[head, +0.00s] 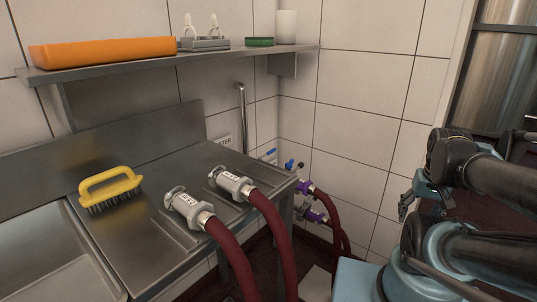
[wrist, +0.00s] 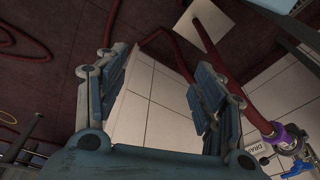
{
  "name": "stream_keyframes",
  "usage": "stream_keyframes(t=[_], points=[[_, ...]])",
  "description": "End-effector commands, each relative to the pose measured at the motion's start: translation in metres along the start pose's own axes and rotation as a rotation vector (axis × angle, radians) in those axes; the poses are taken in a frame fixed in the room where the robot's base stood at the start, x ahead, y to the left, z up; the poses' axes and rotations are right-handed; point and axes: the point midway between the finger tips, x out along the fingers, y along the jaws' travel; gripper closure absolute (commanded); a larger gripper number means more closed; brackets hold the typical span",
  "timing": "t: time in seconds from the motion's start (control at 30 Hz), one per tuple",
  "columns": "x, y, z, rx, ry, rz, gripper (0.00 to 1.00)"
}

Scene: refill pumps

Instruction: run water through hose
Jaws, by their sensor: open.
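One coupling (head: 188,207) and the other (head: 234,184) lie on the steel drainboard. Two purple couplings (head: 305,188) with red hoses sit at wall valves with blue handles (head: 289,164), low beside the bench. A label ending in "TER" is on the wall, partly hidden. In the wrist view a purple coupling (wrist: 271,134) and a blue-handled valve (wrist: 297,169) show at the lower right, by a partly readable label. My gripper (wrist: 162,62) is open and empty, apart from the hoses; it also shows in the head view (head: 404,207).
A yellow brush (head: 108,190) lies on the drainboard beside the sink basin (head: 60,270). A shelf (head: 100,68) above holds an orange case (head: 105,52) and small items. A steel tank (head: 500,80) stands at the right. Red hoses lie on the dark floor.

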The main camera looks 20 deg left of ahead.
Motion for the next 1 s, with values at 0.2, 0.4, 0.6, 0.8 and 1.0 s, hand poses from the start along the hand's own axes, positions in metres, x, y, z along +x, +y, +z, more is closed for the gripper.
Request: stream_keyframes(t=[0.2,0.4,0.6,0.8,1.0], points=[[-0.022,-0.008,-0.015,0.012,0.009,-0.011,0.63],[-0.051,-0.030,-0.062,0.046,0.006,-0.034,0.63],[-0.075,-0.058,-0.112,0.083,-0.002,-0.056,0.63],[-0.092,-0.094,-0.162,0.119,-0.012,-0.077,0.63],[-0.102,-0.138,-0.208,0.156,-0.024,-0.096,0.63]])
